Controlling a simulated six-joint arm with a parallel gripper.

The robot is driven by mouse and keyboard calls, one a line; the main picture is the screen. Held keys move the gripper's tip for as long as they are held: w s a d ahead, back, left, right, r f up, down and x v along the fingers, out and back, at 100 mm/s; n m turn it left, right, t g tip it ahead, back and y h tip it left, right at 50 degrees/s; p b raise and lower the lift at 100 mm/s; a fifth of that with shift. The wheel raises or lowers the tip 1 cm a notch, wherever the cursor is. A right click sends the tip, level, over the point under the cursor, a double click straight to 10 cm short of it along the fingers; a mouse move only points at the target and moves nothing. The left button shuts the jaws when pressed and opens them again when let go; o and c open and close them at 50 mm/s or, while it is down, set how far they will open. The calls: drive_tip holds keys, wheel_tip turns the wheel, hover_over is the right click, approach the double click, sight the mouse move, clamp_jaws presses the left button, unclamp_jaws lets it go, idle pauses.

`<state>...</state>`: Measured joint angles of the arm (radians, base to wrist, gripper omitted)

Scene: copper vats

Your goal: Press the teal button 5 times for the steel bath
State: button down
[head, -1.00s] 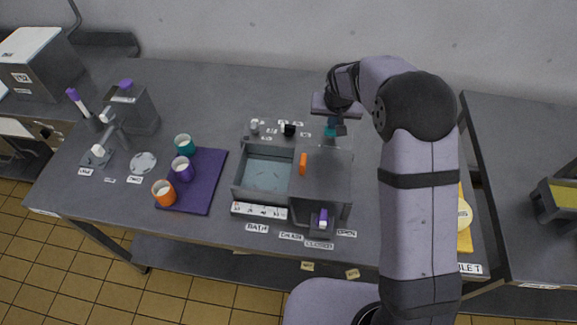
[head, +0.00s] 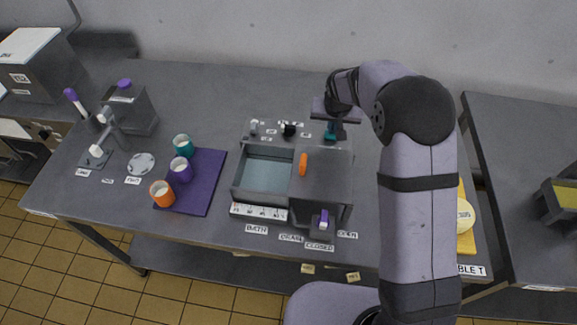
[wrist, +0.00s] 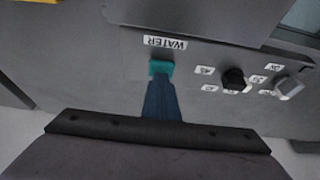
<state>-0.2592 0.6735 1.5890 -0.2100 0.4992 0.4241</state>
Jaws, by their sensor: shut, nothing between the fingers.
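The teal button (head: 329,136) sits on the panel at the back right of the steel bath (head: 237,186). In the wrist view the teal button (wrist: 160,67) shows just beyond my fingertips, beside a WATER label (wrist: 165,43). My gripper (head: 333,127) is shut and empty, pointing down at the button. In the wrist view the fingers of my gripper (wrist: 161,82) overlap the button's near edge; I cannot tell whether they touch it. The bath's open left part looks bluish inside; its right part is under a grey cover (head: 327,175) with an orange handle (head: 303,164).
A black knob (head: 289,129) and a pale knob (head: 254,127) stand left of the button. A purple-tipped lever (head: 323,218) is at the bath's front. A yellow board (head: 465,242) lies at right.

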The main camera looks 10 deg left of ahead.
drive_tip(key=shift+r+p, duration=0.8)
drive_tip(key=shift+r, duration=0.35)
drive_tip(key=shift+f, duration=0.25)
drive_tip(key=shift+f+b, duration=1.05)
drive_tip(key=shift+b, duration=0.05)
drive_tip(key=shift+r, duration=0.2)
drive_tip(key=shift+r+p, duration=0.95)
drive_tip(key=shift+r, duration=0.2)
drive_tip(key=shift+f, duration=0.3)
